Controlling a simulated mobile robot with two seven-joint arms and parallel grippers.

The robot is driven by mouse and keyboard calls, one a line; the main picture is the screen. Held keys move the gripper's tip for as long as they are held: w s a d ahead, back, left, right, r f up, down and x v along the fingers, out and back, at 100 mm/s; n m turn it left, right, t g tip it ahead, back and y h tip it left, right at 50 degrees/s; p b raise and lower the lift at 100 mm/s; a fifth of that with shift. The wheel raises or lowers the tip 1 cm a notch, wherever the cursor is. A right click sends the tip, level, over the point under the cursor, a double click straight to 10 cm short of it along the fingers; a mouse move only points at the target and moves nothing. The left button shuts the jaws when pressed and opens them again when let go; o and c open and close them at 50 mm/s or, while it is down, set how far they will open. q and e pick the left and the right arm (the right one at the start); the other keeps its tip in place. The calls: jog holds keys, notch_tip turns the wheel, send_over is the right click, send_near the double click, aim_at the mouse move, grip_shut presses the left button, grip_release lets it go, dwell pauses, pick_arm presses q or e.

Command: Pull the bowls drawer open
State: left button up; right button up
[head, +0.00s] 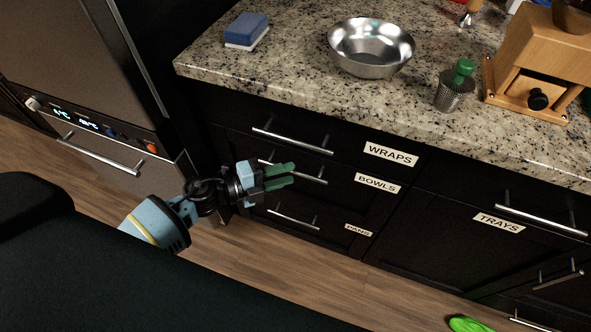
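The bowls drawer (345,200) is the middle black drawer front under the counter, with a white BOWLS label (378,183) at its right. It looks closed, level with its neighbours. Its silver bar handle (312,179) shows to the right of my fingers. My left gripper (293,172) reaches in from the left, its green fingers at the left half of this handle and overlapping it in the picture. The fingers look slightly parted, but I cannot tell whether they grip the bar or stand in front of it. My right gripper is not in view.
The WRAPS drawer handle (292,141) is just above and the PANS drawer handle (293,219) just below. The TRAYS front (440,225) is to the right. A green object (470,324) lies on the floor.

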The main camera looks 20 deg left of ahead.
aim_at(295, 172)
pick_arm(q)
jog(key=shift+x, duration=1.7)
grip_shut()
